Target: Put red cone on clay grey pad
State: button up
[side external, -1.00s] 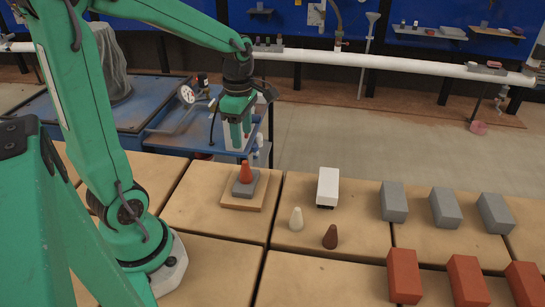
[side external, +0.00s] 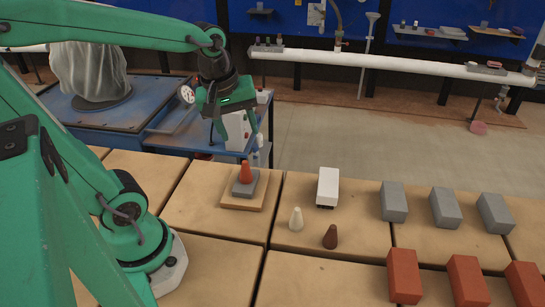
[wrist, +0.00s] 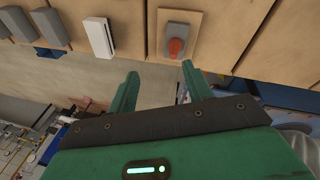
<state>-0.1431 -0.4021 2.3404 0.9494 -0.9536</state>
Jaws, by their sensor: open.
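The red cone (side external: 245,172) stands upright on the clay grey pad (side external: 244,187), which lies on a wooden board (side external: 232,203) on the tan table. In the wrist view the red cone (wrist: 175,47) shows on the grey pad (wrist: 180,29), beyond my fingertips. My gripper (side external: 238,137) is open and empty, above and behind the cone in the side view, apart from it. In the wrist view my gripper (wrist: 160,80) has its two fingers spread wide with nothing between them.
A cream cone (side external: 296,219) and a dark brown cone (side external: 330,237) stand to the right. A white block (side external: 328,187), several grey bricks (side external: 393,202) and red bricks (side external: 404,276) lie farther right. A blue bench (side external: 175,133) stands behind.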

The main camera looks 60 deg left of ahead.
jog(key=s+d+r+m+t, duration=0.2)
jog(key=s+d+m, duration=0.2)
jog(key=m, duration=0.8)
jog(key=shift+s+r+m+t, duration=0.2)
jog(key=shift+s+m+t, duration=0.05)
jog(key=shift+m+t, duration=0.05)
